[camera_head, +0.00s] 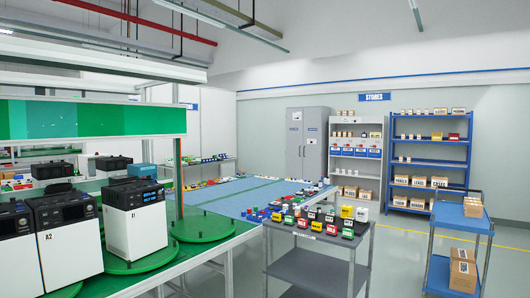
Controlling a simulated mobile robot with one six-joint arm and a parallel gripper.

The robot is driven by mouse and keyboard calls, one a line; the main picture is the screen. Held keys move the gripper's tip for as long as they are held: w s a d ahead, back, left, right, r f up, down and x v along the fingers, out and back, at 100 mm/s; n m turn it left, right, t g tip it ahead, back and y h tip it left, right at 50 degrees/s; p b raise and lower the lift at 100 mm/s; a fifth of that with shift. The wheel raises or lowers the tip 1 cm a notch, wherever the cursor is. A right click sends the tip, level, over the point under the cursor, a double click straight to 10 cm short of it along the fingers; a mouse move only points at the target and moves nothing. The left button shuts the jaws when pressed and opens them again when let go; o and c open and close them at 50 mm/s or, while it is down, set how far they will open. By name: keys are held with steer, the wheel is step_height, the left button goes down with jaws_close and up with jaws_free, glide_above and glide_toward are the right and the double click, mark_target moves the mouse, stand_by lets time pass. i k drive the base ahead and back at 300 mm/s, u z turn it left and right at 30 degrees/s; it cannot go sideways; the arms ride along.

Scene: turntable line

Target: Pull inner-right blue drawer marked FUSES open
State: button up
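A row of several blue-and-white fronted drawers or bins (361,153) sits at mid-height in the white shelf unit (357,127) against the far wall, below the STORES sign (375,97). Their labels are too small to read, so I cannot tell which one is marked FUSES. They look shut, but at this distance I cannot be sure. My gripper is not in view.
A dark grey cart (306,266) with coloured parts on top stands in front of the shelf. A blue trolley (461,218) with cartons is at right. Green workbenches with white machines (135,229) fill the left. Open floor (402,246) lies between cart and trolley.

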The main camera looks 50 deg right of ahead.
mark_target(359, 152)
steer(key=z, duration=3.3)
steer(key=i, duration=5.7)
steer(key=u, duration=0.05)
